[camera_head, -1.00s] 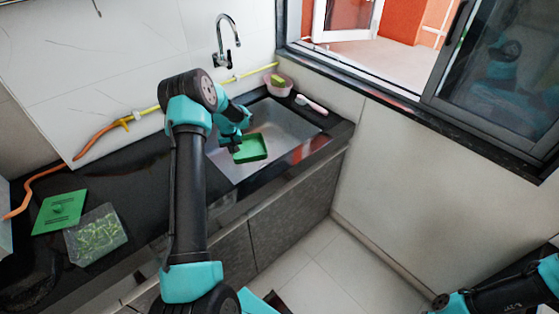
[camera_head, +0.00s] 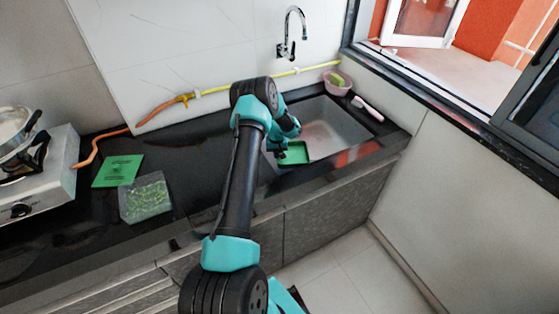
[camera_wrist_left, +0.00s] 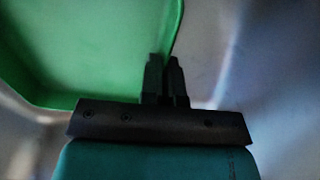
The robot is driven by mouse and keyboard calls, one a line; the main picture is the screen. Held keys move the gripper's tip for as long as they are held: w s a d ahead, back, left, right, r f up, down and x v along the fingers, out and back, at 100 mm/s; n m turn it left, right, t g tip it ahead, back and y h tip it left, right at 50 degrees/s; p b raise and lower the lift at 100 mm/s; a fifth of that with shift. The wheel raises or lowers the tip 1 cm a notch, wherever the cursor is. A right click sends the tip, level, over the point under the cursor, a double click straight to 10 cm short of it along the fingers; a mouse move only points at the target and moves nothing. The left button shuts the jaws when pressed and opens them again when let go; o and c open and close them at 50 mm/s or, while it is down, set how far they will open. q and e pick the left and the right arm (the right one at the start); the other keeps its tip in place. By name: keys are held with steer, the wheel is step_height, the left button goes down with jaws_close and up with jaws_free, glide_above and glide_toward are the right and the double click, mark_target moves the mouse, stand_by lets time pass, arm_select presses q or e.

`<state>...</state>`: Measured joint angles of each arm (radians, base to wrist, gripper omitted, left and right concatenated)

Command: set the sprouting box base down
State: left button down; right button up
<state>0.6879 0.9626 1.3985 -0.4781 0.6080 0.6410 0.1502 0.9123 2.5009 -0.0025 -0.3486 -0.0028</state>
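The sprouting box base, a shallow green tray (camera_head: 294,153), is in the sink at the left part of the basin. My left gripper (camera_head: 280,153) is at its left edge. In the left wrist view the green base (camera_wrist_left: 90,50) fills the upper left, and the two dark fingers (camera_wrist_left: 164,72) are close together on its rim. The gripper looks shut on that rim. Whether the base touches the sink floor I cannot tell. My right gripper is not in view.
The steel sink (camera_head: 335,125) has free room right of the base. A tap (camera_head: 290,35) and a pink bowl (camera_head: 337,85) are behind it. A green perforated sheet (camera_head: 118,171) and a tray of green sprouts (camera_head: 145,198) lie left, near the stove (camera_head: 45,175).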

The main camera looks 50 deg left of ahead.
arm_select(q)
steer(key=shift+f, duration=0.35)
steer(key=shift+f, duration=0.1)
steer(key=shift+f, duration=1.75)
steer(key=shift+f, duration=0.2)
steer(key=c, duration=1.4)
jaws_free()
steer(key=shift+o, duration=0.2)
steer(key=shift+r, duration=0.15)
step_height(320, 180, up, 12)
steer(key=shift+r, duration=0.1)
